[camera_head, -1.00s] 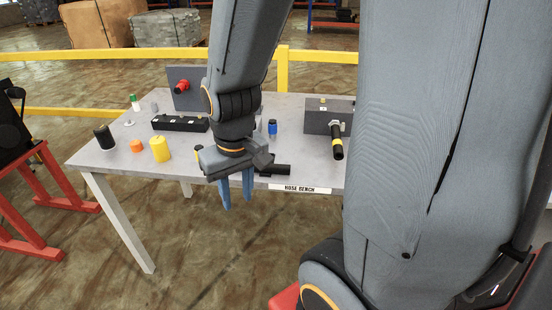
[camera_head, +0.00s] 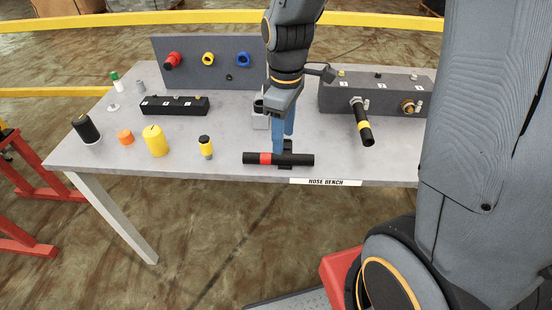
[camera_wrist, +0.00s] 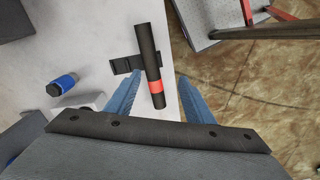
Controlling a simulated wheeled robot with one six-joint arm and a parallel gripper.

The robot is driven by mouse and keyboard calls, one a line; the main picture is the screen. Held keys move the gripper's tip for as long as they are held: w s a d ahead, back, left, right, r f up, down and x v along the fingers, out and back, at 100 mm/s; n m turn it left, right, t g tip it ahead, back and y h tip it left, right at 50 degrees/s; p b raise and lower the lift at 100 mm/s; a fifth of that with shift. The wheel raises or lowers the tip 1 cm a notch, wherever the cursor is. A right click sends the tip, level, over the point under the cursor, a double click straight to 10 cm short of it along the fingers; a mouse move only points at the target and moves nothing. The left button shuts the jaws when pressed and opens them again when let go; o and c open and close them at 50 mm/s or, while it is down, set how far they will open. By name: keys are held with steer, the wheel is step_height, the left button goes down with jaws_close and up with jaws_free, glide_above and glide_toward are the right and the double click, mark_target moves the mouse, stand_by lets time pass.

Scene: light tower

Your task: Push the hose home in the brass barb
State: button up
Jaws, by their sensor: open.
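A black hose with a red band (camera_head: 248,158) lies across a small black cradle near the bench's front edge. The hose also shows in the wrist view (camera_wrist: 148,50), between my two blue fingers in the picture. My gripper (camera_head: 283,146) is open and points down at the hose; whether the fingers touch it I cannot tell. A brass barb (camera_head: 408,106) sticks out of the front of the dark grey block (camera_head: 385,95) at the right. Beside it, a black hose with a yellow band (camera_head: 362,125) sits on another outlet of that block.
A dark panel (camera_head: 185,50) with red, yellow and blue fittings stands at the back. A black rail (camera_head: 175,106) and several caps, including a yellow cylinder (camera_head: 155,141), stand at the left. A blue-banded piece (camera_wrist: 62,84) shows in the wrist view.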

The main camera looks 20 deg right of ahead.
mark_target(278, 159)
steer(key=w+n, duration=0.1)
steer(key=w+a+f+n, duration=0.1)
steer(key=n, duration=0.1)
steer(key=shift+w+a+n, duration=0.2)
steer(key=shift+w+n, duration=0.05)
steer(key=shift+n, duration=0.05)
steer(key=shift+w+f+p, duration=0.2)
steer(key=shift+f+p, duration=0.85)
steer(key=shift+f, duration=2.75)
jaws_close()
steer(key=shift+r, duration=0.1)
